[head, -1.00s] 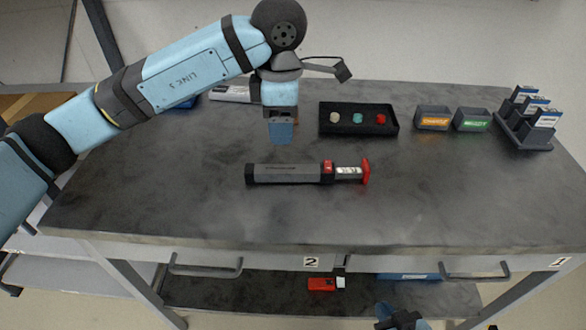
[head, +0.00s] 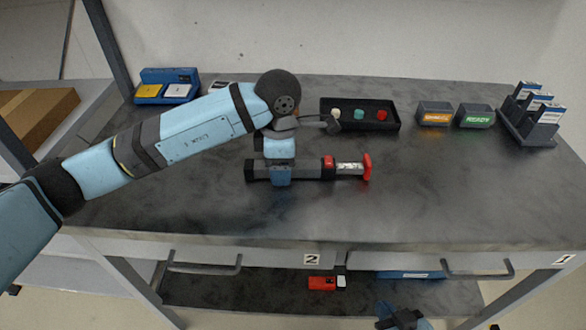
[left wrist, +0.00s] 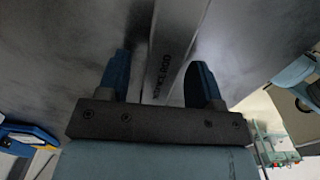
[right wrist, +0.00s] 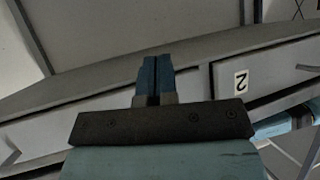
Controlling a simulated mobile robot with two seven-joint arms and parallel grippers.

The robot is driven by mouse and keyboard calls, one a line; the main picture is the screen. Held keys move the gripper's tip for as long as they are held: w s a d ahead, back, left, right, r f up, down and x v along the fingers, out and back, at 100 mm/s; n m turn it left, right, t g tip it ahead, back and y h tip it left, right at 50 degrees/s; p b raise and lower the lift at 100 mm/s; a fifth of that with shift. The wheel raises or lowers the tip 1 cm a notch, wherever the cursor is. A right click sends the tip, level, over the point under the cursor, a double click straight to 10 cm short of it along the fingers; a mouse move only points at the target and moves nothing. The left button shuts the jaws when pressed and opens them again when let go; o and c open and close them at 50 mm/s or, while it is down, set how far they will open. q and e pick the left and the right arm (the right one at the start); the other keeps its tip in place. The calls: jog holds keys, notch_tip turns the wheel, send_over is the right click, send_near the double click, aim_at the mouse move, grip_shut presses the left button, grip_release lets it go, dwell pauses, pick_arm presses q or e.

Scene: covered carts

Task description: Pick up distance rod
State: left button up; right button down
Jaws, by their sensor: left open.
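The distance rod (head: 310,167) is a dark grey bar with a red collar, a silver section and a red end cap. It lies flat across the middle of the cart top. My left gripper (head: 281,180) is over the grey body, left of its middle. In the left wrist view the open left fingers (left wrist: 164,82) stand on either side of the rod (left wrist: 175,50), with gaps between. My right gripper (right wrist: 155,78) has its fingers together with nothing visible between them, facing the cart's front edge. It shows in the head view at the bottom (head: 402,318), below the tabletop.
Behind the rod is a black tray (head: 385,124) with several coloured pieces. Two labelled bins (head: 435,118) and a rack (head: 528,128) stand right. A blue holder (head: 165,97) is back left. The tabletop (head: 450,190) right of the rod is clear.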

pick_arm(q)
jog(key=shift+r, duration=0.1)
jog(key=shift+c, duration=0.4)
grip_shut()
pick_arm(e)
jog(key=shift+r, duration=0.1)
pick_arm(q)
notch_tip(320, 180, up, 20)
jog(key=p, duration=0.2)
pick_arm(e)
jog(key=shift+d, duration=0.2)
